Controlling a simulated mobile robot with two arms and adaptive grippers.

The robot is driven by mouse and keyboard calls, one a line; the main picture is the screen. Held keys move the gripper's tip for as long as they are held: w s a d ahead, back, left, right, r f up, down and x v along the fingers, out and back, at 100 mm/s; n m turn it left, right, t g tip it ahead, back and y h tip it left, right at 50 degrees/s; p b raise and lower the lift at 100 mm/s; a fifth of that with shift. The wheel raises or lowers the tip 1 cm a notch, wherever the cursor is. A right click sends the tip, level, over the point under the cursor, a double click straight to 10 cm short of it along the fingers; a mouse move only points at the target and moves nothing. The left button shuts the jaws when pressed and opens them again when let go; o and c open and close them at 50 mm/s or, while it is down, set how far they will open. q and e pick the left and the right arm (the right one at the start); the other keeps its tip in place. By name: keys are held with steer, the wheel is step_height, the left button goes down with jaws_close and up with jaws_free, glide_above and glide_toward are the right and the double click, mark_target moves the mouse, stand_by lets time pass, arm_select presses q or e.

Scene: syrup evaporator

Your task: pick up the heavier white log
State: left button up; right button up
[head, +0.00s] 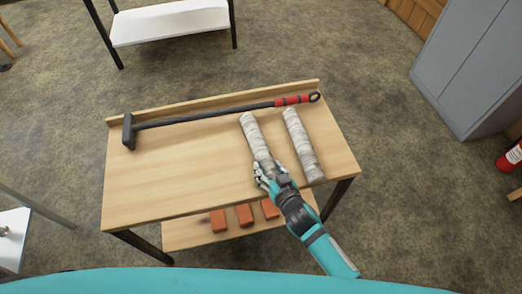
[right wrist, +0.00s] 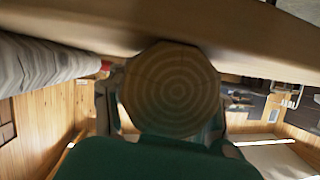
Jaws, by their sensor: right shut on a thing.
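Two white, bark-covered logs lie side by side on the right half of the wooden table (head: 170,180). My right gripper (head: 267,175) is shut on the near end of the left log (head: 254,138). The round, ringed end of this log (right wrist: 170,88) fills the middle of the right wrist view, between the fingers. I cannot tell whether the log is clear of the tabletop. The right log (head: 303,145) lies just beside it, apart from the gripper, and shows at the left of the right wrist view (right wrist: 40,62). My left gripper is out of view.
A long-handled sledgehammer (head: 205,118) lies along the table's back edge, beyond the logs. Several red bricks (head: 245,215) sit on the lower shelf (head: 185,235). A grey cabinet (head: 475,65) stands at the right.

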jaws_close()
steer(key=shift+w+r, duration=0.15)
steer(key=shift+r, duration=0.45)
step_height(320, 180, up, 9)
steer(key=shift+r+p, duration=0.1)
steer(key=shift+p, duration=1)
